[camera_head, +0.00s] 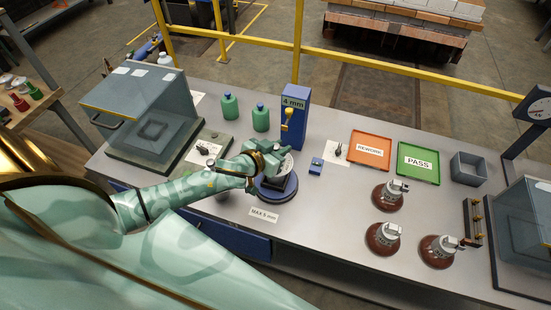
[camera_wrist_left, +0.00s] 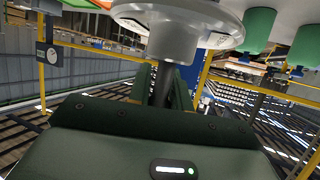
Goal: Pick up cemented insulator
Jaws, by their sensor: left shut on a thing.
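My left gripper (camera_head: 268,156) is over the blue round base (camera_head: 277,191) in the middle of the bench. It is shut on a pale grey insulator (camera_head: 285,167), mostly hidden behind the gripper in the head view. In the left wrist view the insulator (camera_wrist_left: 174,42) shows as a pale disc with a grey metal neck. A dark stem runs from it down between the fingers (camera_wrist_left: 165,90). Whether it touches the blue base cannot be told. Three brown insulators with grey metal caps stand at the right: one at the back (camera_head: 390,196), two in front (camera_head: 383,239) (camera_head: 438,252). My right gripper is not in view.
A blue "4 mm" stand (camera_head: 294,118) rises behind the gripper, with green bottles (camera_head: 230,107) to its left. A clear-lidded box (camera_head: 150,110) is at the left. Orange REWORK (camera_head: 370,150) and green PASS (camera_head: 418,163) trays and a grey bin (camera_head: 468,169) are at the right.

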